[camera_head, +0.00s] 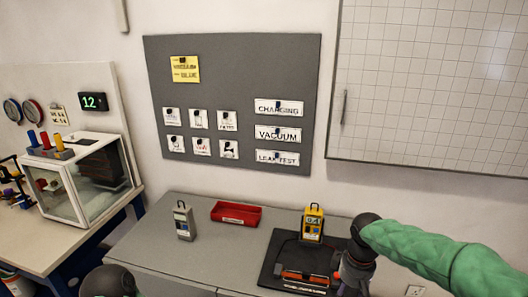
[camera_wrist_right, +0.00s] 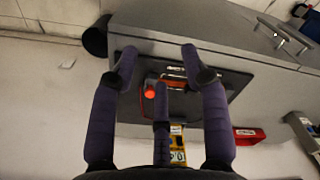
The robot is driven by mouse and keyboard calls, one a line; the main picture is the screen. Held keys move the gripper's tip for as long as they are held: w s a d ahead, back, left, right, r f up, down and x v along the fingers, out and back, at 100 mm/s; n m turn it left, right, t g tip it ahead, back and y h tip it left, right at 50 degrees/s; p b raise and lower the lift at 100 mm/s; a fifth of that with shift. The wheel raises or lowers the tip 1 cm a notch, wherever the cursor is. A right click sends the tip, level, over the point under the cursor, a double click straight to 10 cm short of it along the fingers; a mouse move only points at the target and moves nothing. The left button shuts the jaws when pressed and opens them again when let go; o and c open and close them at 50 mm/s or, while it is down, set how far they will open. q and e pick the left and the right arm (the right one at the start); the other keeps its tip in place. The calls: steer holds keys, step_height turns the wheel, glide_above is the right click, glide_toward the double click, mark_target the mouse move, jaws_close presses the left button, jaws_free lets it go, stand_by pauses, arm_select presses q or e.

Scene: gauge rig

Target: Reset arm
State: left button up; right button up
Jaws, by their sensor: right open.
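My right arm comes in from the right in the head view, in a green sleeve with dark joints. The mat (camera_head: 268,270) and the tool (camera_head: 303,277) also show in the head view, just left of the right wrist. A yellow gauge (camera_head: 313,224) stands at the mat's back edge.
A grey gauge (camera_head: 184,224) and a red tray (camera_head: 236,214) stand on the grey cabinet top (camera_head: 150,236). A glass-sided box (camera_head: 85,180) stands on the left bench. A grey label board (camera_head: 235,70) and a white gridded panel (camera_head: 430,80) are on the wall.

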steer(key=s+a+f+m+y, duration=0.1)
steer(key=s+a+f+m, duration=0.2)
steer(key=f, duration=0.7)
steer(key=s+a+f+y, duration=0.1)
steer(key=s+a+f, duration=0.25)
steer(key=f, duration=0.55)
steer(key=s+a+f+m+y, duration=0.15)
steer(key=a+f, duration=0.25)
steer(key=f, duration=0.6)
steer(key=s+a+f+m, duration=0.2)
steer(key=s+f+m, duration=0.2)
steer(key=s, duration=0.6)
step_height(320, 180, down, 2)
steer(key=shift+f, duration=0.25)
